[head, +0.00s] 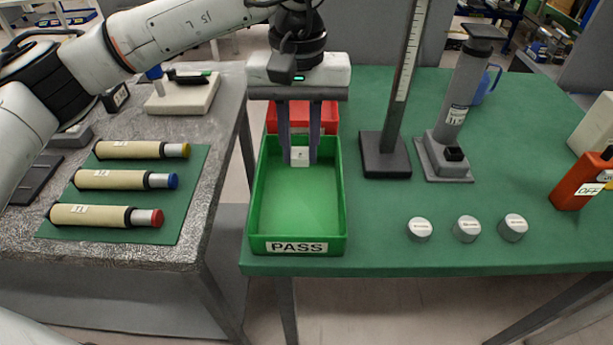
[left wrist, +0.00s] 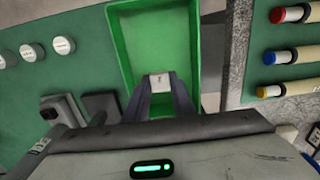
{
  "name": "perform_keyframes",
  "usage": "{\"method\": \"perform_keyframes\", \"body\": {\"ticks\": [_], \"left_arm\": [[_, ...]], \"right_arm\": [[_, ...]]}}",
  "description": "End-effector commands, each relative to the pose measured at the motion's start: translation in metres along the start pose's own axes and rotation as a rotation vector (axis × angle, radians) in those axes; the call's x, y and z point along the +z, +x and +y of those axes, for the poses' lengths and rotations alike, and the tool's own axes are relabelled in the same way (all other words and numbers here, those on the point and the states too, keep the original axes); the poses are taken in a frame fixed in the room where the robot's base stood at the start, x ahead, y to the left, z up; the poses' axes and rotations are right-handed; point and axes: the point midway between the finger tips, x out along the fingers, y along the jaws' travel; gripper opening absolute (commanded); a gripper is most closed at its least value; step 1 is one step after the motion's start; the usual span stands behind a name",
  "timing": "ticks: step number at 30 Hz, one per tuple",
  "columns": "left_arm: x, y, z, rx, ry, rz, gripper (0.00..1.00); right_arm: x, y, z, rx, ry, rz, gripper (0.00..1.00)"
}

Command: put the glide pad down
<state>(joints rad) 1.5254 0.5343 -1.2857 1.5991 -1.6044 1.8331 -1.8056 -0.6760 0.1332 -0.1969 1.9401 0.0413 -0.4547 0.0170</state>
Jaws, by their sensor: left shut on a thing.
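The glide pad (head: 299,156) is a small pale block with a dark mark. My left gripper (head: 299,160) is shut on it, with one finger on each side. The pad is over the back part of the green tray labelled PASS (head: 296,246); I cannot tell whether it touches the tray floor. In the left wrist view the pad (left wrist: 159,80) shows between the fingertips (left wrist: 160,84), with the green tray (left wrist: 123,45) around it. The tray looks otherwise empty. My right gripper is not in view.
A red tray (head: 325,116) stands behind the green one. A ruled stand (head: 386,160) and a grey column device (head: 447,165) are to the right, with three round weights (head: 466,229) in front. Three foam rolls (head: 125,180) lie on the left table. The green table has free room at centre right.

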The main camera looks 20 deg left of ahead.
Motion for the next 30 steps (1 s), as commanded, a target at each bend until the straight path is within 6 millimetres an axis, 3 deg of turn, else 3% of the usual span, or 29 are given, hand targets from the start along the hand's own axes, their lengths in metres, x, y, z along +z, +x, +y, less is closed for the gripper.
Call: {"method": "perform_keyframes", "body": {"ticks": [6,13,18,29,30], "left_arm": [[0.001,0.04,0.0,-0.001,0.001,-0.003,0.01],[0.001,0.059,0.0,-0.001,0.001,-0.002,0.01],[0.001,0.083,-0.001,-0.002,0.0,-0.003,0.01],[0.001,0.091,0.0,0.0,0.0,-0.001,0.01],[0.001,0.09,0.0,0.0,0.0,-0.001,0.26]], "right_arm": [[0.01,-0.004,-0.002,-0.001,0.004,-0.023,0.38],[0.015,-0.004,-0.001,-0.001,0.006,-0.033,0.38],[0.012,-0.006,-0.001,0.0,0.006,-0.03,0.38],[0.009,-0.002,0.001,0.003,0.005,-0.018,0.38],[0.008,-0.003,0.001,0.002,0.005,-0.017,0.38]]}}
